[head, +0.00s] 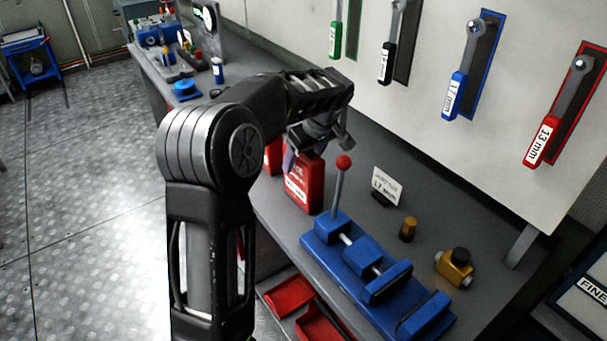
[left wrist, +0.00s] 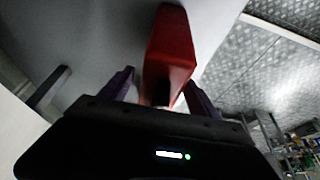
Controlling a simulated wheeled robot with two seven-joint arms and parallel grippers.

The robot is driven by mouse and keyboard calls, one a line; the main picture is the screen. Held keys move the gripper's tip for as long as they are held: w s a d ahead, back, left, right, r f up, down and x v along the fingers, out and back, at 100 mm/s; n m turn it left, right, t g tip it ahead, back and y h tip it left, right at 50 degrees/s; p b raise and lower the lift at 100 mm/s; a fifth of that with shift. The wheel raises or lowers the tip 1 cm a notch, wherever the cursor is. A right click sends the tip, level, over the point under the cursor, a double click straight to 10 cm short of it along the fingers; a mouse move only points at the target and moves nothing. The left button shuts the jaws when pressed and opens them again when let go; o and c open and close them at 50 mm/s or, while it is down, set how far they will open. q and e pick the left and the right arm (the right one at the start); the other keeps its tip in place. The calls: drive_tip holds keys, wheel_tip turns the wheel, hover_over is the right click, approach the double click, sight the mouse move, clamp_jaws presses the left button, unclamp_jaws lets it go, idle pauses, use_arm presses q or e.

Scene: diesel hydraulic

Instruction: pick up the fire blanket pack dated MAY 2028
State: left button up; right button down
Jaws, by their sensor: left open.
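A red container (head: 305,190) with a white label stands upright on the bench. I cannot read a date on it, nor tell if it is the fire blanket pack. A second red object (head: 272,155) is partly hidden behind my left arm. My left gripper (head: 310,148) is at the top of the labelled container, its fingers pointing down. In the left wrist view my two purple fingers (left wrist: 160,88) are apart, with a red body (left wrist: 168,45) beyond and between them. I cannot tell whether they touch it. My right gripper is not in view.
A blue vise (head: 375,270) with a red-knobbed lever stands right of the container. A small sign (head: 386,185) and a brass fitting (head: 455,267) are on the bench. Wrenches, one a red 13 mm (head: 545,140), hang on the panel. Red trays (head: 290,295) lie below the bench edge.

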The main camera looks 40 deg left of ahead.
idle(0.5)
use_arm(q)
clamp_jaws()
idle(0.6)
drive_tip(key=shift+r, duration=0.1)
